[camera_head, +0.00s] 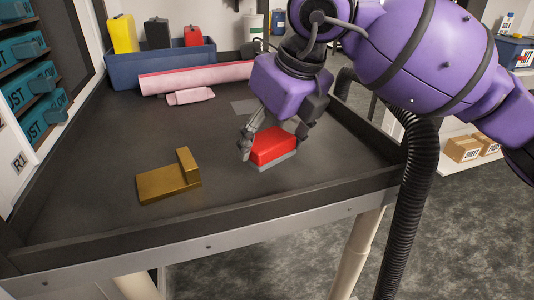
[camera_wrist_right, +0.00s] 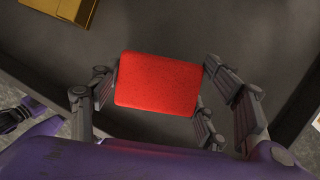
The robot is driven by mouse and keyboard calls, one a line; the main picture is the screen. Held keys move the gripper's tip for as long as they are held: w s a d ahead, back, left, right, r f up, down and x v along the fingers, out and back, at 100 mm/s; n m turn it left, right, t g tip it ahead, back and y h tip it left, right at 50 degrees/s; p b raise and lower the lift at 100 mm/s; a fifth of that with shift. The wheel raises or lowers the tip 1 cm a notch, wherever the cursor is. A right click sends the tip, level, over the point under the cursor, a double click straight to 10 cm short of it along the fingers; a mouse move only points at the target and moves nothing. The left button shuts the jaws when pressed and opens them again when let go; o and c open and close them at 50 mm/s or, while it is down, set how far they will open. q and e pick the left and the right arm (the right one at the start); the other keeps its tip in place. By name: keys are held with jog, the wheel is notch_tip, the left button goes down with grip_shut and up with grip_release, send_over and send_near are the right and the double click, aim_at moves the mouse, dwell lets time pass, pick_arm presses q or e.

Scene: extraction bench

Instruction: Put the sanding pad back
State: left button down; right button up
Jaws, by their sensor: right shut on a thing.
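The sanding pad (camera_head: 275,146) is a block with a red top and a grey lower layer. My right gripper (camera_head: 272,143) is shut on it, with fingers on two opposite sides. The pad is low over the dark bench top; I cannot tell whether it touches. In the right wrist view the pad's red face (camera_wrist_right: 157,84) sits between the fingers. A flat grey rectangle (camera_head: 244,106) lies on the bench behind the gripper, partly hidden by it. My left gripper is not in the head view; a dark and purple part of mine shows at the wrist view's left edge, unclear.
A brass L-shaped block (camera_head: 166,184) lies left of the pad. Pink rolls (camera_head: 195,77) and a blue bin (camera_head: 155,70) with containers stand at the back. A raised rim (camera_head: 225,211) borders the bench (camera_head: 100,140). A black hose (camera_head: 408,210) hangs at the right.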

jog(key=shift+w+f, duration=0.25)
jog(key=shift+f, duration=0.8)
jog(key=shift+w+f, duration=0.2)
jog(key=shift+f, duration=0.8)
jog(key=shift+a, duration=0.1)
jog(key=shift+f, duration=0.2)
jog(key=o, duration=1)
jog(key=shift+r, duration=0.1)
